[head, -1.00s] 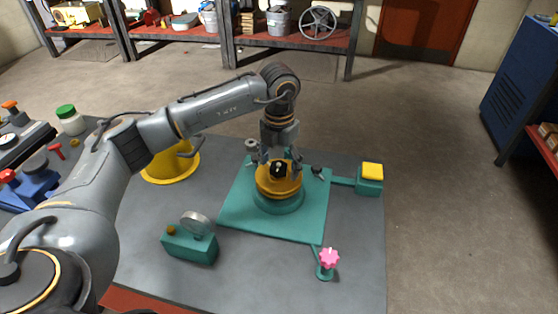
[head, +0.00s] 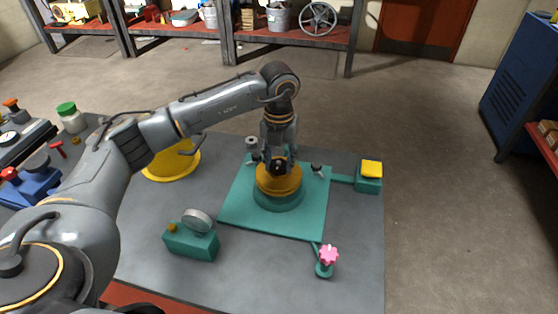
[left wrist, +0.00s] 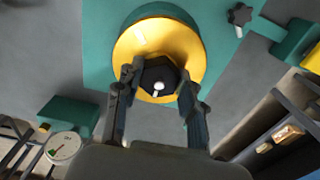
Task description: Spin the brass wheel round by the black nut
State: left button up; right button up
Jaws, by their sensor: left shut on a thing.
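The brass wheel (head: 279,183) is a thick yellow disc on a round teal base on the teal plate (head: 240,215). In the left wrist view the wheel (left wrist: 172,38) fills the top middle, with the black nut (left wrist: 158,79) near its edge and a small white pin on it. My left gripper (head: 277,162) points down over the wheel; in the wrist view its fingers (left wrist: 160,82) are on both sides of the nut, shut on it. In the head view the fingers mostly hide the nut. My right gripper is not in view.
On the plate stand a grey knob (head: 252,142) and a black knob (head: 317,168). A teal box with a yellow button (head: 371,168), a pink knob (head: 328,255), a teal gauge box (head: 190,242) and a yellow bowl (head: 170,165) surround the plate. The bench front right is clear.

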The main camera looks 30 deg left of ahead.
pick_arm(q)
jog(key=m+b, duration=0.1)
jog(key=m, duration=0.1)
jog(key=shift+f+m, duration=0.15)
jog(key=shift+m, duration=0.25)
jog(key=m+b, duration=0.1)
jog(key=m, duration=0.3)
jog(key=shift+d, duration=0.1)
jog(key=m+b, duration=0.1)
jog(key=m, duration=0.4)
jog(key=shift+b, duration=0.35)
jog(key=m, duration=0.3)
jog(key=shift+s, duration=0.1)
jog(key=o, duration=1.3)
jog(key=shift+d, duration=0.1)
jog(key=shift+c, duration=0.2)
